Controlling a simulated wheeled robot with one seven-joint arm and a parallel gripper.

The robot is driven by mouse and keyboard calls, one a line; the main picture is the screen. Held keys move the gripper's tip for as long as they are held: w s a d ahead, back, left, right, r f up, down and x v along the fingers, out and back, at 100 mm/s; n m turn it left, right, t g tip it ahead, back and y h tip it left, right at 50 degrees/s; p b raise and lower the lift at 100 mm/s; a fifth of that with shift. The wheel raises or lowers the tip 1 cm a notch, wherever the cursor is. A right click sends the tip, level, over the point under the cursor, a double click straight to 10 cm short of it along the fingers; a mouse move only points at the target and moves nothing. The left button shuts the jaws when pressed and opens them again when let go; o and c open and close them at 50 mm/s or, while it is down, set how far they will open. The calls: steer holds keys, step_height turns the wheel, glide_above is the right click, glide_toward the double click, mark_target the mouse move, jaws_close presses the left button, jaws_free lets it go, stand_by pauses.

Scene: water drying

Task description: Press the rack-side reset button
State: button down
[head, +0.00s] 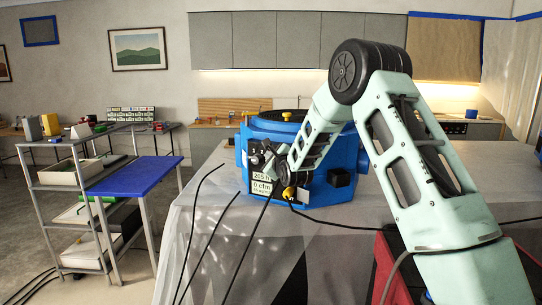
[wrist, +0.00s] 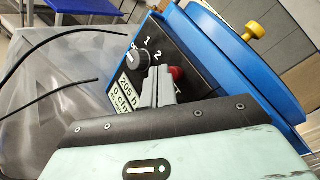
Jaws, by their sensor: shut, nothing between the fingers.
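A blue machine (head: 315,190) stands on the sheet-covered table, with a dark control panel on its front. In the wrist view, the panel shows a grey dial (wrist: 138,57) marked 1 and 2, a red button (wrist: 177,73) and a white label (wrist: 128,90) reading 205 h and 0 cfm. The label also shows in the head view (head: 262,183). My gripper (wrist: 160,78) is shut and empty, its fingertips at the panel between the dial and the red button, partly covering the button's lower side. I cannot tell whether they touch the panel. In the head view, my wrist hides the button.
A metal rack (head: 75,185) with trays and a blue-topped table (head: 138,176) stand to the left. Black cables (head: 207,235) run across the sheeted table (head: 190,260) in front of the machine. A yellow knob (wrist: 256,30) sits on the machine's top.

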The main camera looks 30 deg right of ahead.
steer(key=shift+s+a, duration=0.15)
steer(key=shift+a, duration=0.15)
steer(key=shift+s+a+b, duration=0.35)
steer(key=shift+s+a, duration=0.1)
steer(key=shift+a, duration=0.25)
steer(key=shift+s+a+b, duration=0.35)
steer(key=shift+s+a, duration=0.05)
steer(key=shift+a, duration=0.35)
steer(key=shift+s+a+b, duration=0.35)
steer(key=shift+s+a, duration=0.1)
steer(key=shift+a, duration=0.25)
